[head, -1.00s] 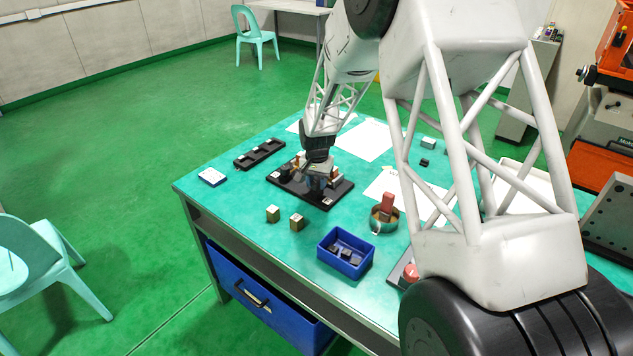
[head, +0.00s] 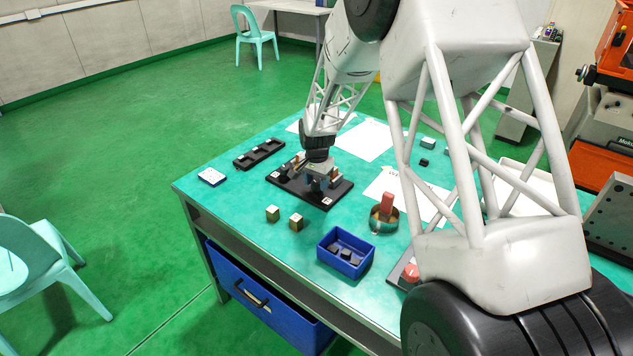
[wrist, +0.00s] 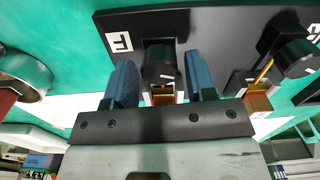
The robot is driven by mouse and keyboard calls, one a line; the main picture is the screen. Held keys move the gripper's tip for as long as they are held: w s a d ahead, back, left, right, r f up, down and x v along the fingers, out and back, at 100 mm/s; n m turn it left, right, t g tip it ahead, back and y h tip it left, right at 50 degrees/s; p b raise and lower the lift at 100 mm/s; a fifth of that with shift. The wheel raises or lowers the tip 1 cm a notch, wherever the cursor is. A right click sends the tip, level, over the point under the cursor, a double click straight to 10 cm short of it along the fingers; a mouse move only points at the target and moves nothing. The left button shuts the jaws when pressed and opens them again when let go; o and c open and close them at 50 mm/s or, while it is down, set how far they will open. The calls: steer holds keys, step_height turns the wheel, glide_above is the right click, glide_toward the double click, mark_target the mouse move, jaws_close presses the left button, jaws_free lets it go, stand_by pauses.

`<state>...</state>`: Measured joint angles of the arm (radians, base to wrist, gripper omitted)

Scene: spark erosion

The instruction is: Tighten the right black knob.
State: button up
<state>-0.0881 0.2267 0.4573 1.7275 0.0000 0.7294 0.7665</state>
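A black base plate (head: 335,198) lies on the teal table, partly hidden by my gripper in the head view. In the wrist view the plate (wrist: 220,25) carries two black knobs. The other knob (wrist: 292,50) is at the wrist view's right. My gripper (wrist: 162,82) is open around the first knob, with narrow gaps visible beside it. In the head view my gripper (head: 318,184) is low over the plate.
A round bowl with a red block (head: 387,203) stands right of the plate. A blue bin (head: 330,258) and two small cubes (head: 284,218) are in front. A black slotted tray (head: 259,154) lies behind left. White papers (head: 366,140) lie behind.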

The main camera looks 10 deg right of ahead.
mark_target(317, 183)
steer(key=shift+o, duration=0.6)
steer(key=shift+r, duration=3.9)
steer(key=shift+s+r, duration=0.2)
steer(key=shift+r, duration=0.05)
steer(key=s+d+r+n+t, duration=0.1)
steer(key=s+d+r+n, duration=0.1)
steer(key=s+r, duration=0.75)
steer(key=s+d+r+n, duration=0.25)
steer(key=s+r, duration=0.35)
steer(key=s, duration=0.6)
steer(key=s+d+r+n, duration=0.1)
steer(key=s, duration=1.2)
steer(key=s+d+r+n+t, duration=0.1)
steer(key=s+n, duration=0.1)
steer(key=s, duration=1.1)
steer(key=shift+s+d+r+t, duration=0.15)
steer(key=shift+d+r+t, duration=0.15)
steer(key=shift+d, duration=0.1)
